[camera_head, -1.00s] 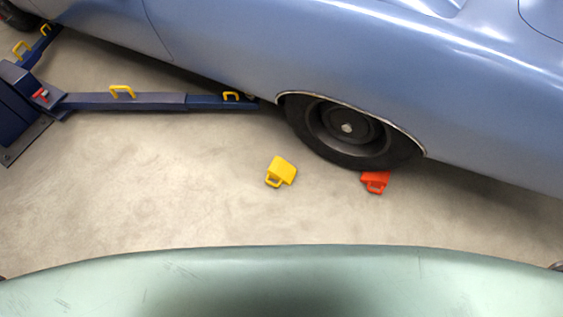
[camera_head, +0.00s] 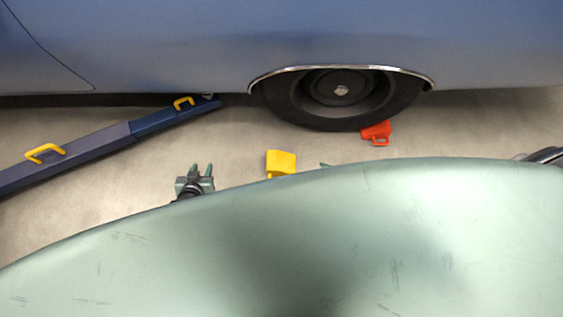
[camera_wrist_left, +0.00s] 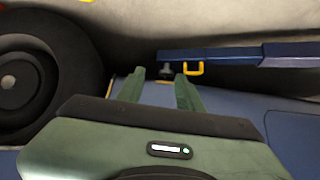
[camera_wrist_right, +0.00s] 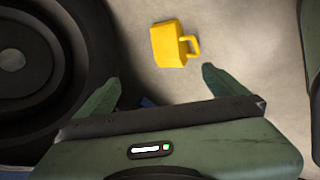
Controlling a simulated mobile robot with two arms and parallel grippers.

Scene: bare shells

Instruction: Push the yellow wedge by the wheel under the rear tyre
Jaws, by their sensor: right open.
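The yellow wedge (camera_head: 281,162) lies on the floor, in front of and left of the rear tyre (camera_head: 345,122), with bare floor between them. Its handle points toward me, partly hidden by my green body. In the right wrist view the wedge (camera_wrist_right: 168,45) lies beyond the fingertips, its handle to the right, with the tyre (camera_wrist_right: 88,45) at left. My right gripper (camera_wrist_right: 160,76) is open and empty; only a tip shows in the head view. My left gripper (camera_head: 202,170) is open and empty, left of the wedge. The left wrist view shows its two fingers (camera_wrist_left: 160,75) apart.
A red wedge (camera_head: 376,132) sits against the tyre's right side. The blue car (camera_head: 180,50) overhangs the floor. A blue lift arm (camera_head: 95,148) with yellow handles reaches under the car at left.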

